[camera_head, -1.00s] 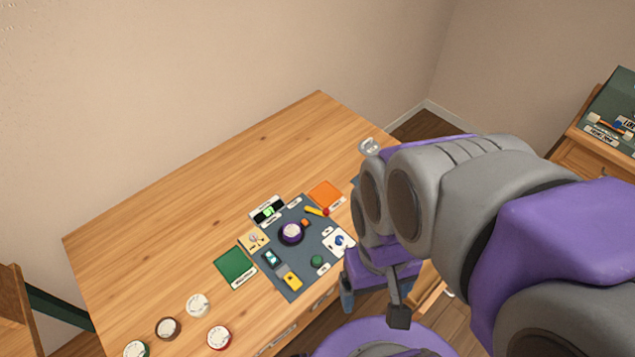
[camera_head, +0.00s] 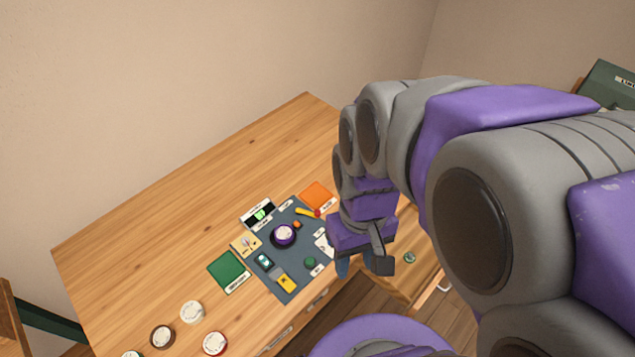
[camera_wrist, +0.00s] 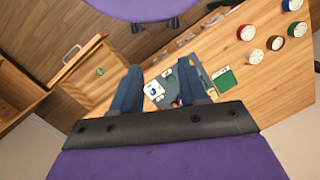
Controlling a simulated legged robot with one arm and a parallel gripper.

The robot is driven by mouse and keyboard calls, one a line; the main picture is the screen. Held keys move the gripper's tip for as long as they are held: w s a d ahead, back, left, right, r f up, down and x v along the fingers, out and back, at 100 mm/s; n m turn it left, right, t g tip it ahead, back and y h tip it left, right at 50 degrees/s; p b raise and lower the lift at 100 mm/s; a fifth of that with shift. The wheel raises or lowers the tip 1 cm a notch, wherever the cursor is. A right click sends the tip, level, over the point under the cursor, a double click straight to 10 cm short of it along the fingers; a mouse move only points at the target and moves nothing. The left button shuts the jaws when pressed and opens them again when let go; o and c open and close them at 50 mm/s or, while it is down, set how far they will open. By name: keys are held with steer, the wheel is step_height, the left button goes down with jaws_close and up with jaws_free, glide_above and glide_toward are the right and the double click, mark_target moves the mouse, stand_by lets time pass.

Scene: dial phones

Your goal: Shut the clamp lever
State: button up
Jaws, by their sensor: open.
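The grey-blue panel (camera_head: 285,262) lies on the wooden desk. A yellow lever with a red knob (camera_head: 307,212), which looks like the clamp lever, sits near the panel's far right edge, beside an orange square. My gripper (camera_head: 358,268) points down to the right of the panel, apart from it and from the lever. In the wrist view my gripper (camera_wrist: 160,72) has its fingers wide apart with nothing held. Part of the panel and a white plate with a blue part (camera_wrist: 154,90) show between and beyond the fingers. I cannot make out the lever there.
A purple dial (camera_head: 283,235), a yellow switch (camera_head: 287,282) and a green knob (camera_head: 310,263) are on the panel. A green square (camera_head: 229,271) and several round dials, one red-rimmed (camera_head: 214,343), lie to the left. A drawer stands open below right. The back of the desk is clear.

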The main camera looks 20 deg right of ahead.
steer(key=w, duration=0.4)
steer(key=w+d+n+y, duration=0.1)
steer(key=w, duration=0.3)
steer(key=w+f+n, duration=0.1)
steer(key=w, duration=0.3)
steer(key=shift+d, duration=0.25)
jaws_close()
steer(key=w+d+f+n+y+p, duration=0.1)
steer(key=w+d+f+n, duration=0.15)
steer(key=w+f, duration=0.35)
steer(key=w+d+f+n+y, duration=0.1)
steer(key=w+d+f+y, duration=0.15)
steer(key=w, duration=0.45)
steer(key=w+d+f+n+p, duration=0.1)
steer(key=w+d+f, duration=0.35)
steer(key=w, duration=0.25)
steer(key=w+d+f+n+t+y, duration=0.1)
steer(key=w+d+f+n+y, duration=0.1)
steer(key=f, duration=0.9)
steer(key=w+d+n, duration=0.1)
steer(key=w+d, duration=0.1)
steer(key=w, duration=0.1)
steer(key=shift+w+f, duration=0.2)
steer(key=shift+f, duration=0.15)
